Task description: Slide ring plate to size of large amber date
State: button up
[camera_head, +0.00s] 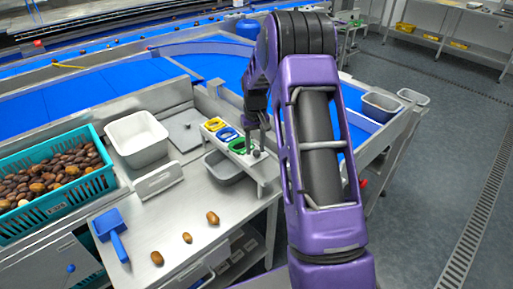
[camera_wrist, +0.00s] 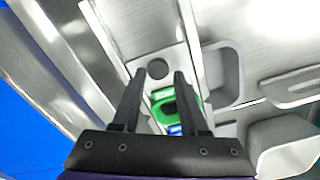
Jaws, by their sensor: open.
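The ring plate (camera_head: 266,170) is a pale metal strip at the table's right edge, with yellow (camera_head: 214,124), blue (camera_head: 227,133) and green (camera_head: 240,145) openings in a row. A dark round knob (camera_wrist: 158,68) is on its near end. My gripper (camera_head: 257,147) is open above that end; in the wrist view its fingers stand either side of the knob, and I cannot tell whether they touch it. Three dates lie on the table: a larger amber-brown one (camera_head: 157,258), a small one (camera_head: 187,238) and another amber-brown one (camera_head: 213,217). Which is largest is unclear.
A teal crate (camera_head: 52,209) of dates stands at left, with a blue scoop (camera_head: 110,232) near it. A white bin (camera_head: 137,138) and a white holder (camera_head: 158,181) stand behind the dates. A grey tub (camera_head: 222,168) sits beside the plate. Blue conveyors run behind.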

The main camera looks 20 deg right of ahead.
jog(key=shift+o, duration=1.3)
jog(key=shift+f, duration=0.1)
jog(key=shift+s, duration=0.1)
notch_tip(320, 180, up, 18)
jog(key=shift+f+p, duration=0.25)
jog(key=shift+p, duration=0.2)
